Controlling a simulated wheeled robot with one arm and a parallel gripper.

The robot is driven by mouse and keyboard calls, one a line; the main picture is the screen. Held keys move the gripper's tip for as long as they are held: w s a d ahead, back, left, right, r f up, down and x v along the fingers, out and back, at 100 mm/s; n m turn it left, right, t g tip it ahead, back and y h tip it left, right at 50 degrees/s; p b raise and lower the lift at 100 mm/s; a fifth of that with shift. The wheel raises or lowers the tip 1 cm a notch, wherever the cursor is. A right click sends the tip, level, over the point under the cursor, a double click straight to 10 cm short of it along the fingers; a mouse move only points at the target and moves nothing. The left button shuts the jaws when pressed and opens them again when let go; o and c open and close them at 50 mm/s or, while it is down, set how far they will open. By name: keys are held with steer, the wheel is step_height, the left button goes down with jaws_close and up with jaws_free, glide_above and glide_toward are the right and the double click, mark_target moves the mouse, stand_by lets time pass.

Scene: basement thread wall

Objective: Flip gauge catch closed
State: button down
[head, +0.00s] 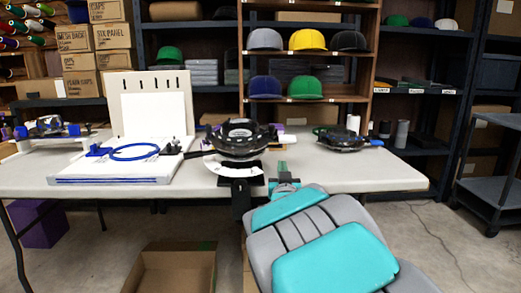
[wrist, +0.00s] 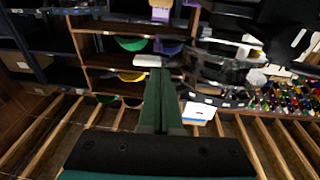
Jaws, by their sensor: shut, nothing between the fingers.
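A black round cap gauge (head: 237,136) with a white curved band along its front stands on a dark stand at the table's front edge in the head view. I cannot make out its catch or tell whether it is open or closed. My gripper (head: 281,168) is just right of the gauge's lower front, partly hidden behind my arm. I cannot tell whether it touches the gauge. The wrist view shows its dark green fingers (wrist: 160,74) together and empty. Dark, blurred parts lie right of the fingertips there.
A white table (head: 390,178) carries a blue hoop (head: 134,152) on a white board at left and a black round fixture (head: 343,139) at right. A cardboard box (head: 172,270) sits below. Shelves with caps stand behind. The table's right end is clear.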

steer(key=shift+s+r, duration=0.1)
steer(key=shift+d, duration=0.1)
steer(key=w+d+r+p, duration=0.1)
steer(key=w+r, duration=0.1)
steer(key=w, duration=1.1)
steer(key=shift+w, duration=0.4)
steer(key=shift+d, duration=0.1)
